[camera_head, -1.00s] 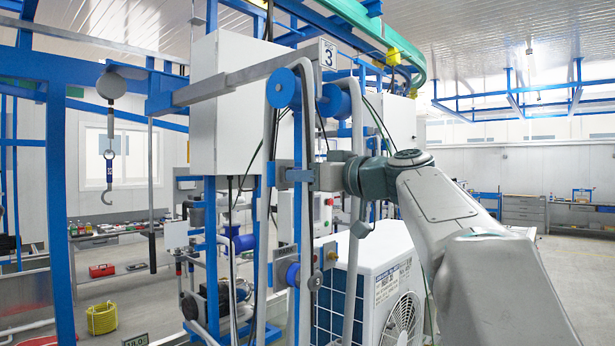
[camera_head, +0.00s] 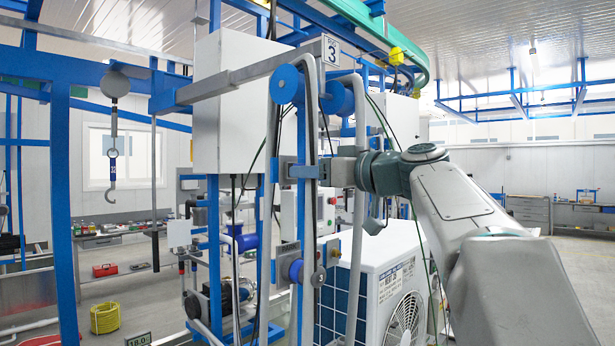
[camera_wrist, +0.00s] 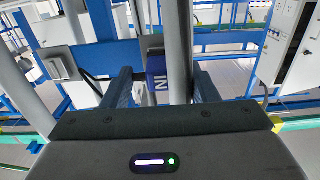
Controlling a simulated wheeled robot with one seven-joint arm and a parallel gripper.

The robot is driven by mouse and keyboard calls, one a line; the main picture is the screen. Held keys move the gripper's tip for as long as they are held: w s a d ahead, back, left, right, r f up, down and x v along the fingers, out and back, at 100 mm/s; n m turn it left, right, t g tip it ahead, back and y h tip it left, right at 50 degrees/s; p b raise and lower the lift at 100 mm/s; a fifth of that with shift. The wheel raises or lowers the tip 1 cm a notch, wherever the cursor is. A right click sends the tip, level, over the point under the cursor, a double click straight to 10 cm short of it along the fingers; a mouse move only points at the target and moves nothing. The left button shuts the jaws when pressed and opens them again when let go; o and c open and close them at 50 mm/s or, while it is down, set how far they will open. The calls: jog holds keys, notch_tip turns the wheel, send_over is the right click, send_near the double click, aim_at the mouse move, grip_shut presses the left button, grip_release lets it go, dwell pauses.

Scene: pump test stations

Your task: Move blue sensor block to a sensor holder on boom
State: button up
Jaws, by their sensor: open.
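In the wrist view, a dark blue block with white lettering (camera_wrist: 157,68) is between the two fingers of my open gripper (camera_wrist: 161,76), beside a grey vertical pipe (camera_wrist: 178,50). It looks like the blue sensor block. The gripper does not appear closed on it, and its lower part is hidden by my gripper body. In the head view, my gripper (camera_head: 322,172) reaches left to the blue-and-grey fittings on the hose stand; the block cannot be picked out clearly there. The grey boom (camera_head: 235,80) extends left above; no sensor holder can be made out on it.
Grey hoses (camera_head: 360,130) hang close around my gripper. A white control box (camera_head: 232,105) stands behind the boom, and a white fan unit (camera_head: 375,285) is below my arm. A hook (camera_head: 111,170) hangs at the left. Open floor lies at the far right.

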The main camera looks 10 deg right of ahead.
jog(key=b+v, duration=0.2)
jog(key=v, duration=0.9)
jog(key=shift+s+b, duration=0.25)
jog(key=shift+b, duration=0.15)
jog(key=shift+d, duration=0.1)
